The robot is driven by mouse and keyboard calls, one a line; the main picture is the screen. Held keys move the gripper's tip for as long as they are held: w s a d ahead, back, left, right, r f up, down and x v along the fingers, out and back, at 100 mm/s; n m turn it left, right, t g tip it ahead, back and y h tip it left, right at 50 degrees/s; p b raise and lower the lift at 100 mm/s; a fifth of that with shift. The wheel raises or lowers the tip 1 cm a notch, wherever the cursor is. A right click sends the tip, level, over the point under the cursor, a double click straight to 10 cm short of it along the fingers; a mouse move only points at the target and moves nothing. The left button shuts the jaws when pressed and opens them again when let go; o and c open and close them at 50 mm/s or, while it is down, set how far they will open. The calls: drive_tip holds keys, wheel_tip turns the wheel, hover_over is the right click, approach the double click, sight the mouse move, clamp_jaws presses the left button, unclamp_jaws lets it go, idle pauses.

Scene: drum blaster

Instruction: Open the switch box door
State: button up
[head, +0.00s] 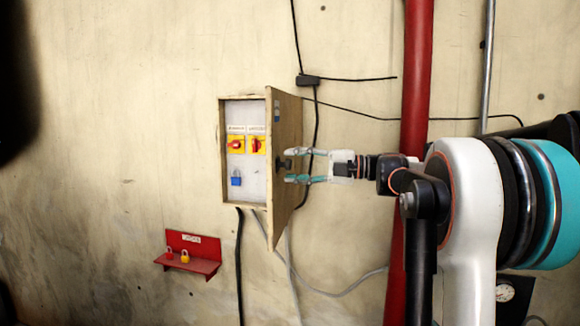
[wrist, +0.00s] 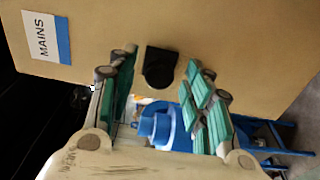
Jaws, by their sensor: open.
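The switch box (head: 222,150) hangs on the wall in the head view. Its wooden door (head: 288,115) stands swung outward on the right side, so the inside shows. The door's outer face (wrist: 230,40) fills the top of the wrist view, with a white and blue MAINS label (wrist: 47,37). A black handle (wrist: 160,68) on that face shows between the fingertips. My gripper (head: 289,165) is open at the outer face of the door, its two fingers either side of the handle. I cannot tell whether the fingers touch the door.
Inside the box are two red and yellow switches (head: 236,144) and a blue padlock (head: 236,178). A red wall shelf (head: 207,266) holding small padlocks is below left. A red pipe (head: 416,80) runs up the wall at right, behind my arm. Cables hang below the box.

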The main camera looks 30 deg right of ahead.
drive_tip(key=v, duration=1)
drive_tip(key=shift+s, duration=0.15)
